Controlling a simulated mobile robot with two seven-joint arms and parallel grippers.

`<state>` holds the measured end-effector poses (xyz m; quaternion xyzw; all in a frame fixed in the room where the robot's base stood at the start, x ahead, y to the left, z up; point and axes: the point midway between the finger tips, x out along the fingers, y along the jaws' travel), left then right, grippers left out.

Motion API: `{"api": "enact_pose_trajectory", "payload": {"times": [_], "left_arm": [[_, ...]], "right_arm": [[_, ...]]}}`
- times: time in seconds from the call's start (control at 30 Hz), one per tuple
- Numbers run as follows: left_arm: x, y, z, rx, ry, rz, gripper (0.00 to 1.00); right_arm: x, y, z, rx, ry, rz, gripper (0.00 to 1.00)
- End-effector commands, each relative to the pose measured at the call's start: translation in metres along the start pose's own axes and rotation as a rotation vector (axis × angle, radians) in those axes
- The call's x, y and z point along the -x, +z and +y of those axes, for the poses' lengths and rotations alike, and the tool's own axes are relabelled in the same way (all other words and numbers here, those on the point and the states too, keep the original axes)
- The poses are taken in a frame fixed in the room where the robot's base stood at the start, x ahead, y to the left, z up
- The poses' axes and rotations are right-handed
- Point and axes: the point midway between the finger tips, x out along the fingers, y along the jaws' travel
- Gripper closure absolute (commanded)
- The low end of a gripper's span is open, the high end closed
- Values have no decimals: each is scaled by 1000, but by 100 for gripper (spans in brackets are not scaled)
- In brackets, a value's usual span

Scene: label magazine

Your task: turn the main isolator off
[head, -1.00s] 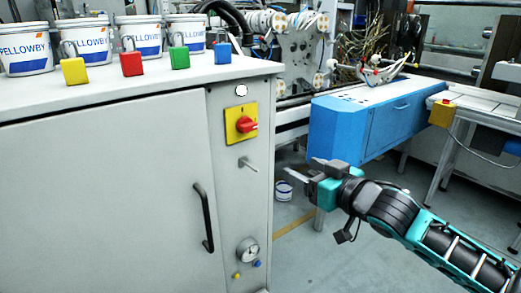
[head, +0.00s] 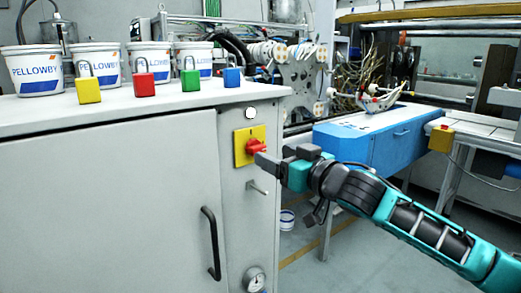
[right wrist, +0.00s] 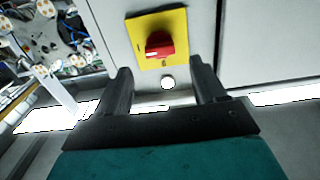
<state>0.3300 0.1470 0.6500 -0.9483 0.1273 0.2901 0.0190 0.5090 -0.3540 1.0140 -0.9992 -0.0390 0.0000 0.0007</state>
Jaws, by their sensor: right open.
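The main isolator is a red rotary knob (head: 257,146) on a yellow plate (head: 239,151), high on the cabinet's narrow right-hand front panel. In the right wrist view the knob (right wrist: 159,46) has a white mark at its left end, and the plate (right wrist: 176,22) carries small dark markings. My right gripper (head: 279,157) is just right of and slightly below the knob in the head view. In the right wrist view its open, empty fingers (right wrist: 161,84) stand apart, with the knob beyond them and between their lines. I see no contact. My left gripper is out of view.
A peg (head: 257,187) sticks out below the isolator, and a black door handle (head: 211,243) stands lower left. A white round button (head: 251,113) is above. Yellow, red (head: 143,84), green and blue padlocks and white buckets (head: 34,72) stand on top. A blue machine (head: 375,140) is right.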

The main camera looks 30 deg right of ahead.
Motion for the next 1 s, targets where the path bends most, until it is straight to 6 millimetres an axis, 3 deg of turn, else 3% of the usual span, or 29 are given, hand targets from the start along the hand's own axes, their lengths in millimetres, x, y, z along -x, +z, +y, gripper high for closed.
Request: {"api": "enact_pose_trajectory", "payload": {"times": [0.5, 1.0], "left_arm": [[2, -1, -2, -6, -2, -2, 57], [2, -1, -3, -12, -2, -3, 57]], "right_arm": [[-53, -1, 0, -1, 1, 2, 30], [-64, 0, -1, 2, -1, -1, 30]]}}
